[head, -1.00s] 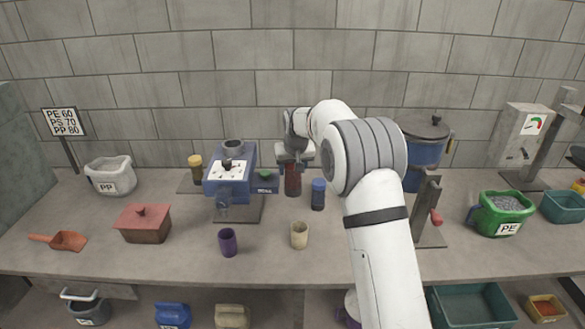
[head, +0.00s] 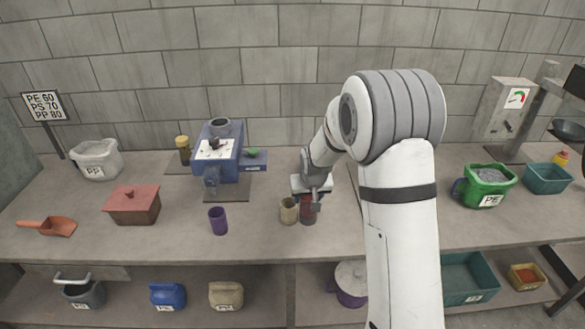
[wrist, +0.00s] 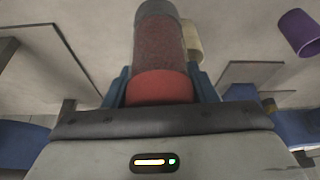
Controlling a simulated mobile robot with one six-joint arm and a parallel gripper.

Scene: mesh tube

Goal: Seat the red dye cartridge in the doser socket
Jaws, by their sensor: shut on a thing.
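The red dye cartridge (head: 308,212) is a dark-red cylinder, just right of the beige cup in the head view. My gripper (head: 311,194) is shut on it from above. In the wrist view the cartridge (wrist: 160,60) lies between my blue fingers (wrist: 162,88), its bright-red end nearest the palm and a grey cap at its far end. I cannot tell its exact height above the bench. The blue machine (head: 228,165), which looks like the doser, stands behind and to the left, with a side block (head: 252,162) bearing a green part. The socket opening is not clearly visible.
The beige cup (head: 289,210) stands close beside the cartridge, and a purple cup (head: 218,221) is further left. A yellow-capped jar (head: 184,150) stands left of the machine. The bench (head: 262,222) is bare between the purple and beige cups. My arm hides the bench's right middle.

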